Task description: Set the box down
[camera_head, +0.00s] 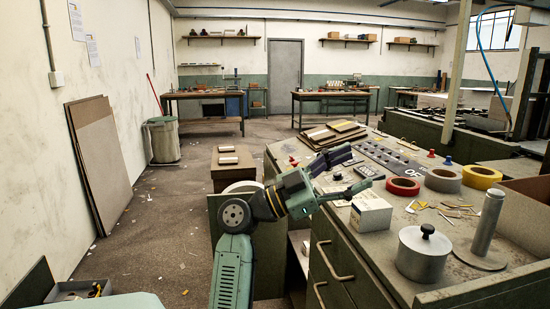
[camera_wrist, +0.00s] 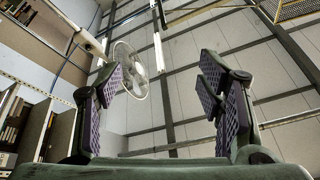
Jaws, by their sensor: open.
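A small white box (camera_head: 371,214) with printing on its side sits upright on the worktop of the grey-green cabinet (camera_head: 352,265), near its left edge. My gripper (camera_head: 352,172) is just behind and above the box in the head view, apart from it as far as I can tell. The wrist view shows my gripper (camera_wrist: 163,85) with its two padded fingers wide apart and nothing between them. The box does not show in the wrist view.
On the worktop are a red tape roll (camera_head: 403,187), a grey roll (camera_head: 443,180), a yellow-red roll (camera_head: 482,177), a lidded metal pot (camera_head: 423,255) and an upright metal post (camera_head: 487,225). A control panel (camera_head: 391,158) lies behind. Boards (camera_head: 97,165) lean on the left wall.

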